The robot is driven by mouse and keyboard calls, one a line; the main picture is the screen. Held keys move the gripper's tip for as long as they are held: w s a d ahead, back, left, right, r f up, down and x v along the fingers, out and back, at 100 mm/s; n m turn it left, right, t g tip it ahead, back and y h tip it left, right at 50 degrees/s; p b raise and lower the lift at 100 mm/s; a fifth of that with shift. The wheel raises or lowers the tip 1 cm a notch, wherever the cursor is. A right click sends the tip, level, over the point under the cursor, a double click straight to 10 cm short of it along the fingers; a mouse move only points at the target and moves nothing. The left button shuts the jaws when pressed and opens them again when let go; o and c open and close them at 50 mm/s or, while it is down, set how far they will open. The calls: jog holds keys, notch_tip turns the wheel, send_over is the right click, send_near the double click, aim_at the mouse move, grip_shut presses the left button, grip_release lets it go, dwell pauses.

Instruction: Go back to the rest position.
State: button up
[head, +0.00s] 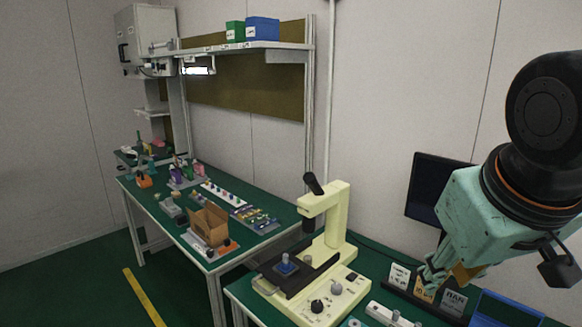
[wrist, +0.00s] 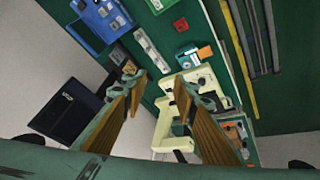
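My gripper (head: 447,276) hangs at the right of the head view, over the right bench beside the microscope. In the wrist view my gripper (wrist: 158,84) shows two brown-padded fingers spread well apart. Nothing is held between them; the bench and microscope show through the gap. From the head view alone the finger opening is hard to judge, and I cannot tell how high the fingertips are above the bench.
A cream microscope (head: 337,212) stands left of my gripper. Small labelled cards (head: 454,301) and a blue tray (head: 505,310) lie close below it. A dark monitor (head: 430,188) is behind. The left bench holds a cardboard box (head: 209,226) and several small items.

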jog(key=s+a+r+m+g+y, duration=0.1)
jog(key=s+a, duration=0.3)
jog(key=s, duration=0.9)
jog(key=shift+s+a+g, duration=0.2)
jog(key=shift+s+g, duration=0.1)
jog(key=shift+r, duration=0.1)
jog(key=shift+c, duration=0.9)
dwell(0.4)
jog(key=shift+w, duration=0.15)
